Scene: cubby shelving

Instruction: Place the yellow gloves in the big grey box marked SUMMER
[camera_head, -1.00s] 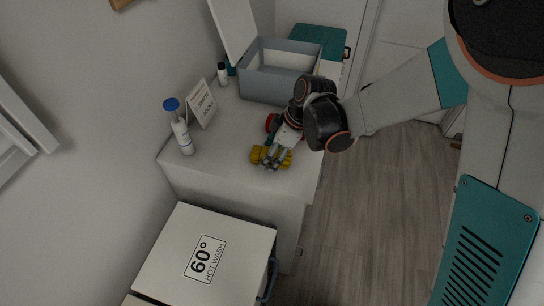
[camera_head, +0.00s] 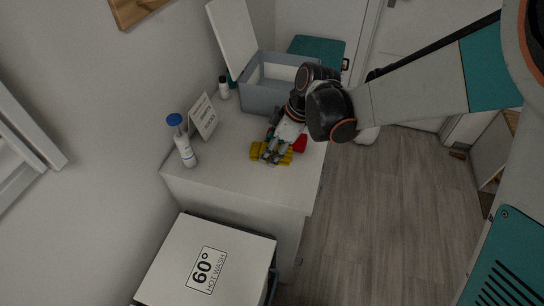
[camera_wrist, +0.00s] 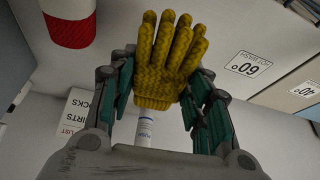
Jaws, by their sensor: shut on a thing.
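The yellow gloves (camera_head: 257,150) show at the tip of my gripper (camera_head: 279,146) over the white cabinet top. In the wrist view my gripper (camera_wrist: 161,82) has its fingers on both sides of the gloves (camera_wrist: 170,58), near the cuff, shut on them. The glove fingers point away from my palm. It is hard to tell how far the gloves are above the cabinet top. The big grey box (camera_head: 258,97) stands at the back of the cabinet with its white lid (camera_head: 230,35) raised. My wrist hides part of its front right. No SUMMER mark is readable.
A red and white item (camera_head: 300,143) lies beside my gripper. A blue-capped bottle (camera_head: 184,148), a small sign (camera_head: 203,117) and a small dark-topped bottle (camera_head: 223,88) stand along the left. A 60° HOT WASH box (camera_head: 232,245) is in front.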

